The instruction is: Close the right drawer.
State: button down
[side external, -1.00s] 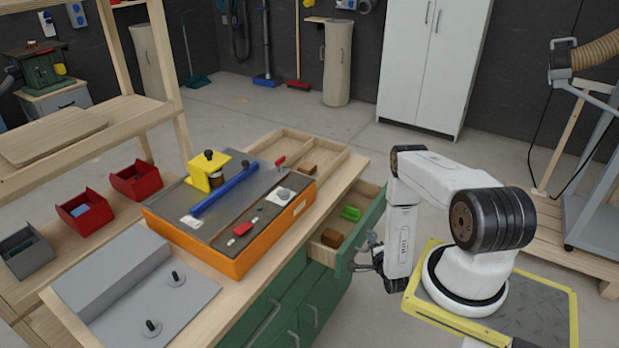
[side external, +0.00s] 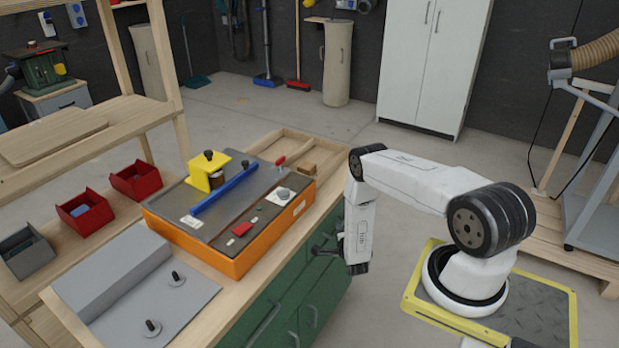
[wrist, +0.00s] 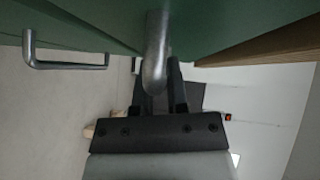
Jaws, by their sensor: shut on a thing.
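The right drawer's green front (side external: 328,228) now sits about in line with the cabinet face, below the wooden benchtop, and its inside no longer shows. A small gap cannot be ruled out, as my arm partly covers it. My gripper (side external: 326,248) is at this front in the side view. In the wrist view, the metal drawer handle (wrist: 157,52) stands between the fingers of my gripper (wrist: 160,76), which is shut on it. The green front also shows above the handle (wrist: 215,25).
Another handle (wrist: 66,65) is at left in the wrist view. An orange-sided case (side external: 225,255) with a blue bar stands on the benchtop (side external: 110,335). The floor between bench and my base is clear.

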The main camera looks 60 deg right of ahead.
jog(key=shift+w, duration=0.25)
jog(key=c, duration=0.7)
grip_release()
jog(key=shift+o, duration=0.2)
jog(key=shift+s+a, duration=0.1)
jog(key=shift+s, duration=0.05)
jog(key=v, duration=0.7)
jog(key=shift+s+a, duration=0.2)
jog(key=shift+w+r, duration=0.1)
jog(key=shift+r, duration=0.05)
